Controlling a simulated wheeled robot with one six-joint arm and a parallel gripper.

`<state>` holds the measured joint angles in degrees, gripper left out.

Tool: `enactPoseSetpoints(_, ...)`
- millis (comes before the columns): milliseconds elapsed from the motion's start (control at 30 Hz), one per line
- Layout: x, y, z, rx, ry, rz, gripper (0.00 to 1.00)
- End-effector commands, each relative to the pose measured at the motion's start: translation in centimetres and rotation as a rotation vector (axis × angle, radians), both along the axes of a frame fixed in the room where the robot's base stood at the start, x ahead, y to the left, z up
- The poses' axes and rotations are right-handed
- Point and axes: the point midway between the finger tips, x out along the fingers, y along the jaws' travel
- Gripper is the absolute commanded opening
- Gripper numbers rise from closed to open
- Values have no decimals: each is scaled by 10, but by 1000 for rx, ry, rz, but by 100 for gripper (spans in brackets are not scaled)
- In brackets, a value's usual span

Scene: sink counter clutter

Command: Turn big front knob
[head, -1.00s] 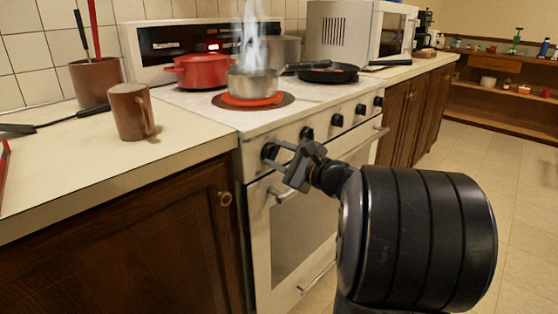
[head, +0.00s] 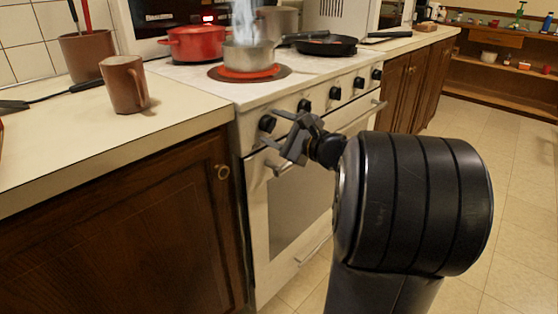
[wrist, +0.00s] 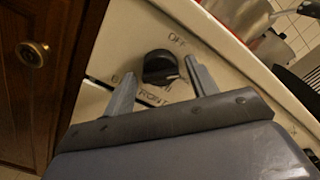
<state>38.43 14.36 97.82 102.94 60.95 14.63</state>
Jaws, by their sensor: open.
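The big front knob (head: 267,124) is the black, round knob at the near left end of the white stove's front panel. In the wrist view the knob (wrist: 160,67) has "OFF" printed above it and partly hidden lettering ending in "RONT" below. My gripper (head: 275,129) is open right in front of the knob. In the wrist view its two fingertips (wrist: 160,72) lie on either side of the knob, the right one very close to its edge. I cannot tell whether either finger touches it. Nothing is held.
Several similar black knobs, such as this one (head: 305,106), line the panel to the right. The oven door handle (head: 365,118) runs just below. A steaming pot (head: 250,56) stands on a red-glowing burner. A brown mug (head: 122,86) stands on the left counter.

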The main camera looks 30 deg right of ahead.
Motion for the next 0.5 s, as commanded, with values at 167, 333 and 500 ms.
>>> enactPoseSetpoints(167,0,-1,4,21,3,-3,58)
enactPoseSetpoints(333,0,-1,8,106,36,-1,58)
enactPoseSetpoints(500,0,0,8,237,85,-2,58)
